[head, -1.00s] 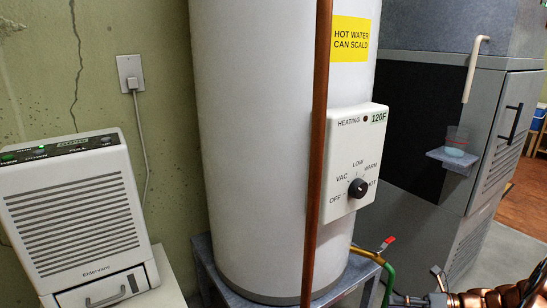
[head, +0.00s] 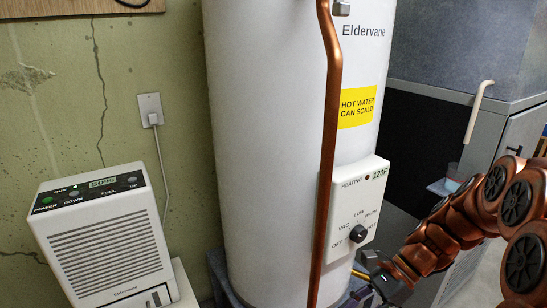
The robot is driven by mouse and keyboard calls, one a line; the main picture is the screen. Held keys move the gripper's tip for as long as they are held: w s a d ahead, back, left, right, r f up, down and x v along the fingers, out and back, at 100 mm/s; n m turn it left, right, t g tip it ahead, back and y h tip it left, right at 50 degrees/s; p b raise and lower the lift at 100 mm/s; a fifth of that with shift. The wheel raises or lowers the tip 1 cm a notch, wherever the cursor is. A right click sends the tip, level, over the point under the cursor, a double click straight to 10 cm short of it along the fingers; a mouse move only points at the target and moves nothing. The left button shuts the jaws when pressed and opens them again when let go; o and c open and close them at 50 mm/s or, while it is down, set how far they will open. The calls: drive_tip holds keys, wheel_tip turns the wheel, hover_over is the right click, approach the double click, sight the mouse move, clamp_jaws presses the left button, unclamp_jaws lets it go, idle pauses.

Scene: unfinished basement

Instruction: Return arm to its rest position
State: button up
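My copper-coloured arm (head: 440,225) comes in from the right edge and reaches down and left across the lower right. My gripper (head: 376,284) is at its low end, in front of the water heater's base and below the control box. The gripper is dark and small, and I cannot make out whether its fingers are apart. I see nothing clearly held in it. The arm's upper links hide part of the grey cabinet.
A white water heater (head: 265,150) stands in the middle, with a copper pipe (head: 328,160) in front and a control box with a black dial (head: 357,233). A white dehumidifier (head: 108,245) is at left.

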drive_tip(key=s+d+r+n+t+h+p, duration=0.1)
drive_tip(key=s+r+n+h+p, duration=0.7)
drive_tip(key=s+r+n+p, duration=0.8)
wheel_tip(320, 180, up, 6)
drive_tip(key=shift+s+d+f+h+p, duration=0.35)
drive_tip(key=shift+s+p, duration=0.4)
drive_tip(key=shift+s, duration=0.35)
drive_tip(key=shift+r, duration=0.1)
